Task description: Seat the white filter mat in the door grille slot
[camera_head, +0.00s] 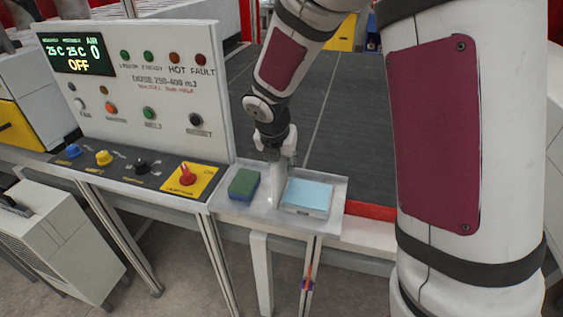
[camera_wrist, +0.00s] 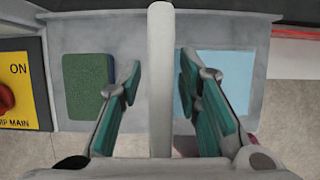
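The white filter mat (camera_head: 277,184) stands on edge in a grey tray (camera_head: 238,213), between a green block and a light blue pad. In the wrist view the mat (camera_wrist: 161,80) is a thin upright strip running between my fingers. My gripper (camera_head: 274,150) points down over the tray at the mat's upper part. In the wrist view my gripper (camera_wrist: 159,80) is open, one finger on each side of the mat, with a narrow gap visible on both sides. I cannot clearly identify the door grille slot in either view.
The green block (camera_head: 243,184) and light blue pad (camera_head: 308,195) lie close on either side. A control panel (camera_head: 140,90) with a red main switch (camera_head: 187,175) stands left. A pale vented unit (camera_head: 60,235) stands lower left. A dark conveyor belt (camera_head: 355,140) lies behind the tray.

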